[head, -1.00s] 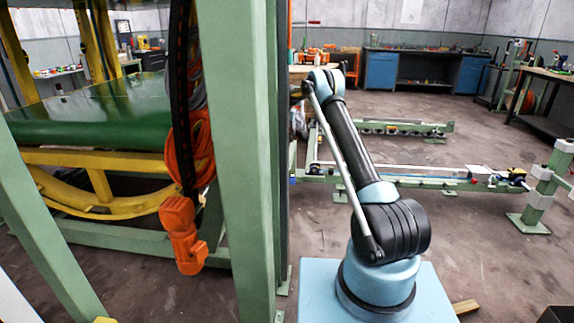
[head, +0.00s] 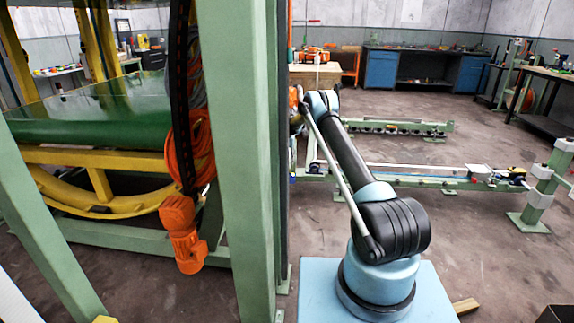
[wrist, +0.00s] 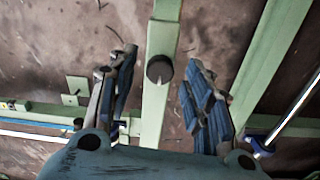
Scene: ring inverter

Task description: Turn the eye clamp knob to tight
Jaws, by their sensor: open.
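In the wrist view, a dark round knob (wrist: 159,69) sits on a pale green beam (wrist: 155,118). It looks like the eye clamp knob, but I see no mark telling whether it is tight. My gripper (wrist: 161,66) is open, with its blue-padded fingers spread to the left and right of the knob. The fingers appear apart from it, and nothing is held. How far the knob lies from the fingertips is hard to tell. In the head view, my gripper is hidden behind the green post.
A tall green post (head: 240,160) stands just left of my arm. Left of it are a green-topped yellow frame (head: 95,161) and an orange motor (head: 182,235). Low green rails (head: 395,127) lie beyond my arm. Open floor (head: 480,260) lies to the right.

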